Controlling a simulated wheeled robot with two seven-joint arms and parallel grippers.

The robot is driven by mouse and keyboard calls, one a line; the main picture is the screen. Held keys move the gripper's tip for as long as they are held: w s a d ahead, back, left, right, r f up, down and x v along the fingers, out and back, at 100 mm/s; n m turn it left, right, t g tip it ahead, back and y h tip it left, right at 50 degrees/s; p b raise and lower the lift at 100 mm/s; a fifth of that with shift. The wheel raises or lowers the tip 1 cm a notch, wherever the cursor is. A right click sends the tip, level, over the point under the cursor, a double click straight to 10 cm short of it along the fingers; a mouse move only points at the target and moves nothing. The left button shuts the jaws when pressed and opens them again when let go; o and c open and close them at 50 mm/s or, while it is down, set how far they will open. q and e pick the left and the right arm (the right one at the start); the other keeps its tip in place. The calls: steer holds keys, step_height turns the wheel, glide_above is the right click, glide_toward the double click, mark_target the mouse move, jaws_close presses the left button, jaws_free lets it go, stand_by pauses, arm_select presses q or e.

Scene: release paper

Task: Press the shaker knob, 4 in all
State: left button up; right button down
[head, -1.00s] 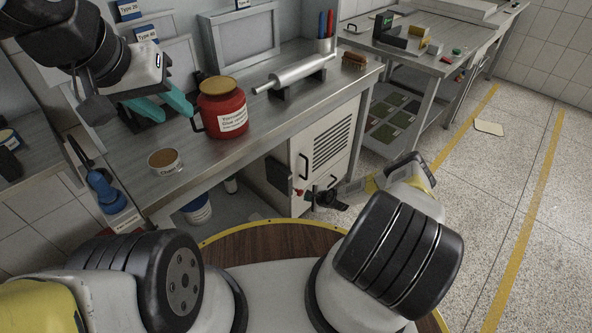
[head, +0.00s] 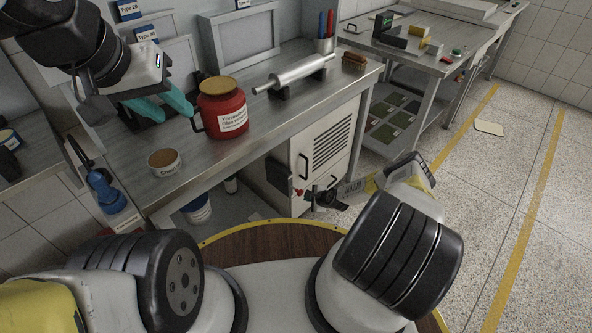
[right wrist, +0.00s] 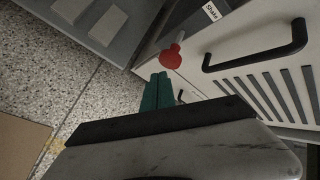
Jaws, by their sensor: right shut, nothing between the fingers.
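In the head view the red knob (head: 299,193) is a small spot low on the cabinet. My right gripper (right wrist: 160,75) is shut and empty, its teal fingertips just short of the knob in the picture; a small gap appears between them. In the head view my right gripper (head: 325,198) is small and dark in front of the cabinet. My left gripper (head: 178,113) is open and empty over the bench, left of a red jar.
The red jar (head: 222,112), a small labelled tub (head: 165,162) and a metal roller (head: 295,73) stand on the bench (head: 262,133). A black cabinet handle (right wrist: 262,52) juts out close to the knob. Floor at the right is mostly clear.

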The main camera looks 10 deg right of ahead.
mark_target(301, 193)
steer(key=shift+w+a, duration=0.25)
steer(key=shift+w, duration=0.1)
steer(key=shift+w+a, duration=1)
steer(key=shift+w, duration=0.15)
stand_by(1.6)
steer(key=shift+s+d, duration=0.6)
steer(key=shift+s, duration=0.2)
steer(key=shift+s+d, duration=0.6)
steer(key=shift+s, duration=0.15)
steer(key=shift+s+d, duration=0.8)
steer(key=shift+s, duration=0.2)
steer(key=shift+s+d, duration=0.75)
steer(key=shift+s, duration=0.2)
stand_by(1.0)
